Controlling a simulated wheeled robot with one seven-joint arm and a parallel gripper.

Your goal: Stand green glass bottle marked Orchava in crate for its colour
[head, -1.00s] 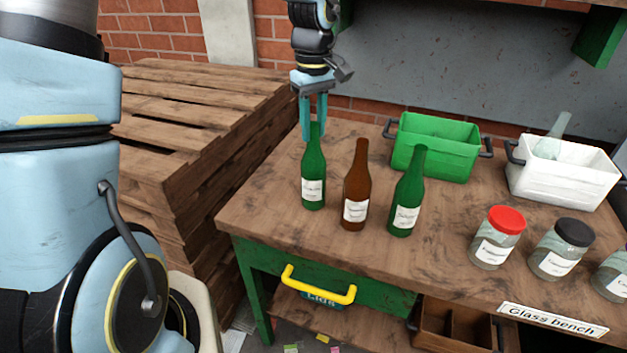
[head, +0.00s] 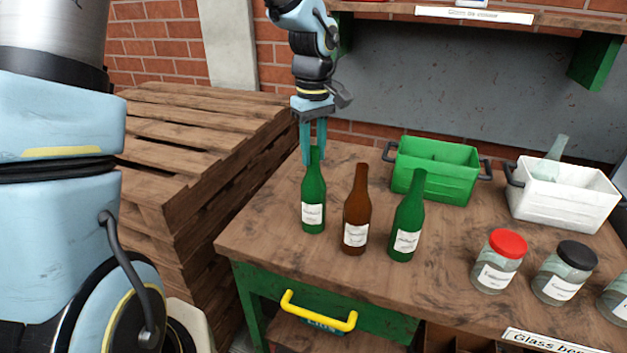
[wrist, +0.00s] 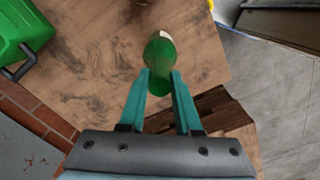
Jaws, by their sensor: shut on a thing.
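A green glass bottle (head: 313,193) with a white label stands upright on the bench, leftmost of three bottles. My gripper (head: 313,160) points down from above and is shut on its neck. The wrist view shows the bottle (wrist: 159,60) between the two teal fingers (wrist: 159,82). A second green bottle (head: 408,220) with a white label stands at the right of the brown bottle. The label lettering is too small to read surely. The green crate (head: 462,187) sits further back on the bench, to the right; no bottle shows in it.
A brown bottle (head: 356,208) stands close to the right of the held one. A white crate (head: 560,203) holds a clear bottle (head: 552,158). Several lidded jars (head: 499,262) stand at the front right. Open bench lies between bottles and green crate.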

